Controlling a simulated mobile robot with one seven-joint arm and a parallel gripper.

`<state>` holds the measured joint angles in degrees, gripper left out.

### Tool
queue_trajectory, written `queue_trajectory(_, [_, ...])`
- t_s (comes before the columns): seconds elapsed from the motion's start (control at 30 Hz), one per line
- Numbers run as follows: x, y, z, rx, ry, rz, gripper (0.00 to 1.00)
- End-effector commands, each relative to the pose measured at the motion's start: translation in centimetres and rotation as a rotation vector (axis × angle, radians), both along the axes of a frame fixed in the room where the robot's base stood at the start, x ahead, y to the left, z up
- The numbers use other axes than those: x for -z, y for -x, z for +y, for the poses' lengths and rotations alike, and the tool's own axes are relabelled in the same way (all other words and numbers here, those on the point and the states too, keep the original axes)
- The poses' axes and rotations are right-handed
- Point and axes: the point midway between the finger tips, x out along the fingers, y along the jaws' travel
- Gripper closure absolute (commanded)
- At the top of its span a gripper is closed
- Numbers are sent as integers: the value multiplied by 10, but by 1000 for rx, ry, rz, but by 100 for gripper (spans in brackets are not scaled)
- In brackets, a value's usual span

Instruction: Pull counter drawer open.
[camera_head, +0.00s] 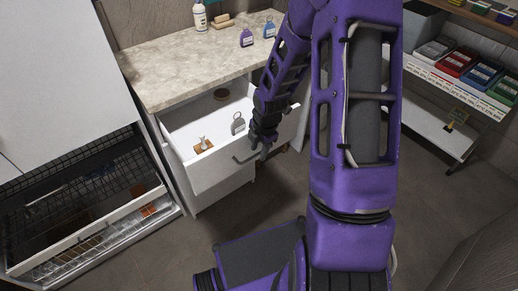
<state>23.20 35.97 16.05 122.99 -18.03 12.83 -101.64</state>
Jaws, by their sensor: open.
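The counter drawer (211,172) is white and stands well out from the cabinet under the stone counter (180,72). Its inside shows, with a grey tag-like object (238,124), a small item on an orange-brown piece (204,146) and a dark round object (221,95) in it. A dark bar handle (244,158) is on the drawer's front. My gripper (259,150) is at the right end of this handle. Its jaws are open; the fingertips are small and dark here, and I cannot tell whether they touch the handle. My purple arm hides the drawer's right part.
A white bottle (200,16), a purple bottle (246,38) and a blue one (269,28) stand on the counter. An open appliance with wire racks (85,215) is at left. A shelf with coloured boxes (455,62) is at right. Floor before the drawer is clear.

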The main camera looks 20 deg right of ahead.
Motion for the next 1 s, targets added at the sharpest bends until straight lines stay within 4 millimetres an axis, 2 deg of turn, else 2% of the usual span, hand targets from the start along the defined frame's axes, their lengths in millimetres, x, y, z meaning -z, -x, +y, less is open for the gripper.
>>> queue_trajectory(0.13, [-6, 0, -1, 1, 0, -1, 58])
queue_trajectory(0.27, [-25, 3, -2, 2, 0, -4, 58])
queue_trajectory(0.7, [-129, 23, -9, 4, 2, -4, 58])
queue_trajectory(0.83, [-152, 28, -10, 3, 2, -2, 58])
queue_trajectory(1.0, [-168, 31, -11, 1, 1, 0, 58])
